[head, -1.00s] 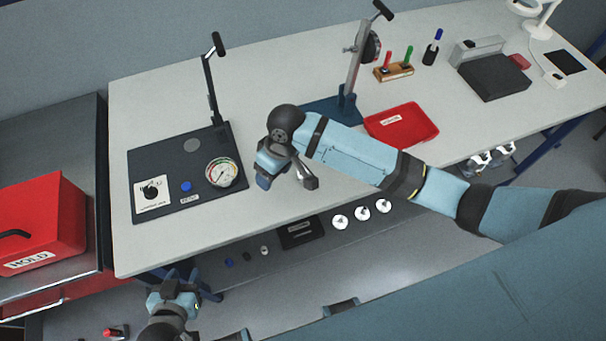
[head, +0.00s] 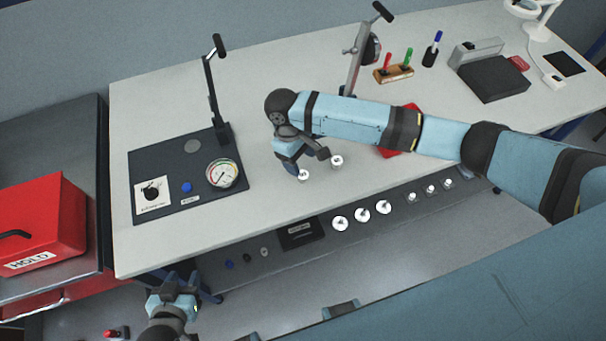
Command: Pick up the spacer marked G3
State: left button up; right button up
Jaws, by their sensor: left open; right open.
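Two small metal spacers with white tops stand on the bench beside my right gripper, one nearer (head: 304,175) and one a little to the right (head: 337,161). Their marks are too small to read, so I cannot tell which is G3. My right gripper (head: 308,162) is open above the bench, its fingertips close to both spacers; I cannot tell whether it touches either. My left gripper (head: 180,281) is open and empty, low in front of the bench's front edge.
A dark plate with a dial gauge (head: 222,174) and stand is on the left. A red tray (head: 389,153) is partly hidden behind my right arm. A red HOLD box (head: 38,225) stands far left.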

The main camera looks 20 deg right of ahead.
aim_at(303, 174)
jog(key=shift+a+p+x, duration=0.15)
jog(key=shift+p+x, duration=0.05)
jog(key=shift+x, duration=1.15)
jog(key=shift+a+p+x, duration=0.15)
jog(key=shift+p+x, duration=0.05)
jog(key=shift+x, duration=1.2)
jog(key=shift+w, duration=0.1)
jog(key=c, duration=1)
